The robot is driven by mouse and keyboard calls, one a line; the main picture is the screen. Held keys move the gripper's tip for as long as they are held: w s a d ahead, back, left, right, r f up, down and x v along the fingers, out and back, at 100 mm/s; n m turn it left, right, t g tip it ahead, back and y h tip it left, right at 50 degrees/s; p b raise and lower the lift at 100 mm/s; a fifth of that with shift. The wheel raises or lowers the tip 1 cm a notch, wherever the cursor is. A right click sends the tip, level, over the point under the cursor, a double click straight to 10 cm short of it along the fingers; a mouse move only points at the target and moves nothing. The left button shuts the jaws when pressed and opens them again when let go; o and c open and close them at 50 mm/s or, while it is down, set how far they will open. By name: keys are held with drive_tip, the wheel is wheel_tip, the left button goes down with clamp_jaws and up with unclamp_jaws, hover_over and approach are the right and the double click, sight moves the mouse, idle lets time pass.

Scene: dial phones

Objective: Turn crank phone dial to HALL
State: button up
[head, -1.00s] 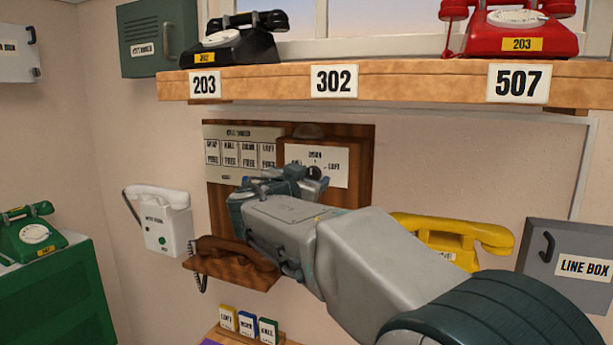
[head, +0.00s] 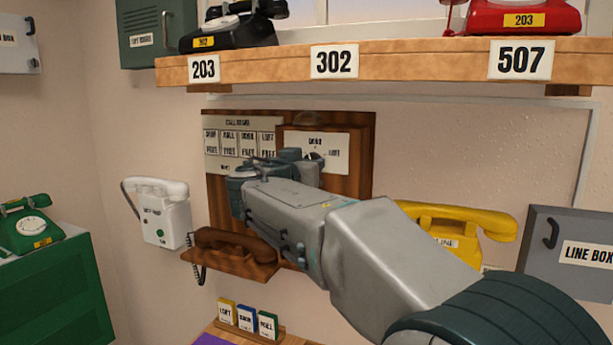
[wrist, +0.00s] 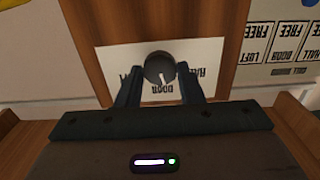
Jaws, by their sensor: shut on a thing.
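The crank phone is a brown wooden board (head: 363,176) on the wall, with a brown handset (head: 235,242) on a ledge below. Its dial is a dark round knob (wrist: 160,68) on a white card (wrist: 211,55) in the wrist view, where the lettering is upside down. The knob's white pointer line faces the DOOR label. A label at the right, partly hidden by a finger, seems to be HALL; the left one is mostly hidden. My gripper (wrist: 161,86) is shut on the knob, one finger on each side. In the head view my arm hides part of the board.
A call board panel (head: 240,124) is beside the card. A wooden shelf (head: 420,65) with black and red phones juts out above. A white wall phone (head: 165,222) is at the left, a yellow phone (head: 470,225) and grey line box (head: 565,260) at the right.

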drive_tip(key=n+b, duration=0.3)
drive_tip(key=n, duration=0.1)
drive_tip(key=shift+f+n, duration=0.15)
drive_tip(key=shift+n, duration=0.15)
drive_tip(key=n+b, duration=0.1)
drive_tip(key=n, duration=0.3)
drive_tip(key=shift+n, duration=0.3)
drive_tip(key=o, duration=1)
drive_tip(key=shift+c, duration=0.2)
drive_tip(key=b+v, duration=0.3)
drive_tip(key=v, duration=1.1)
drive_tip(key=shift+r, duration=0.2)
drive_tip(key=shift+w, duration=0.1)
